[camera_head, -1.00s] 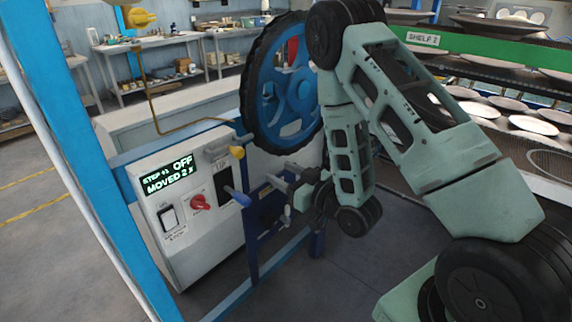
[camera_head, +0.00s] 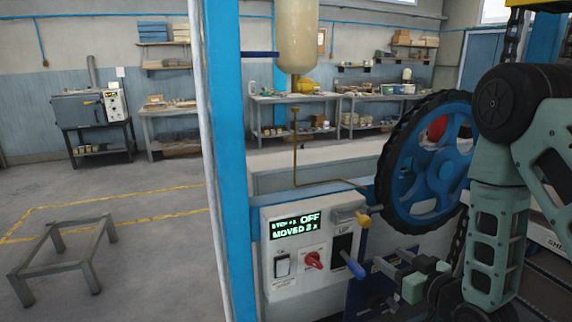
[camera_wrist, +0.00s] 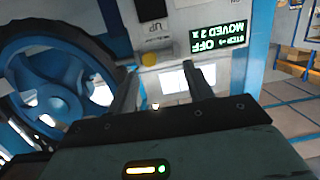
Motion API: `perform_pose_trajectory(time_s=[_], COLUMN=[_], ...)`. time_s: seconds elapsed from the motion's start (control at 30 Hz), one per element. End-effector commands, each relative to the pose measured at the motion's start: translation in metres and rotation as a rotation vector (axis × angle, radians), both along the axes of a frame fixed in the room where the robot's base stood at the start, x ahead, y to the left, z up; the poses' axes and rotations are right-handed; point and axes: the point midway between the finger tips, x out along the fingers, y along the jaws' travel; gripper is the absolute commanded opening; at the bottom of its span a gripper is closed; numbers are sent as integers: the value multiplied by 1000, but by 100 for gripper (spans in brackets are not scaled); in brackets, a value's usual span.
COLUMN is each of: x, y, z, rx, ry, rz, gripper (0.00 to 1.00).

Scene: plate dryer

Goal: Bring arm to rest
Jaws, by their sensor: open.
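My gripper (camera_head: 392,268) is at the lower right in the head view, just right of the control box's blue-handled lever (camera_head: 352,265). In the wrist view my gripper (camera_wrist: 162,88) has its two fingers apart, with nothing held between them. A yellow knob (camera_wrist: 149,59) shows beyond the gap, apart from the fingers as far as I can tell. My arm is folded at the right, bent down in front of the machine. The control box (camera_head: 285,285) has a display (camera_head: 297,226) reading OFF and MOVED, a red knob (camera_head: 314,260) and a switch (camera_head: 282,265).
A large blue wheel (camera_head: 432,160) with a black rim stands close behind my arm. A blue post (camera_head: 229,150) rises left of the box. A low metal frame (camera_head: 62,265) stands on open floor at the left. Workbenches (camera_head: 290,98) line the back wall.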

Motion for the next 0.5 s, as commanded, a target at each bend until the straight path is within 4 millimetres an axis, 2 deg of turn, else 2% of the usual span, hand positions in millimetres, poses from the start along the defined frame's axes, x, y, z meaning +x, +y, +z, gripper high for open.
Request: perform_pose_trajectory(time_s=[0.03, 0.13, 0.27, 0.37, 0.5], x=[3, 0, -15, -35, -75], y=[16, 41, 70, 90, 114], z=[2, 0, 0, 3, 10], rx=[-22, -76, -144, -198, -279], ry=[45, 169, 330, 456, 630], rz=[21, 50, 87, 115, 156], gripper=[51, 51, 51, 51, 51])
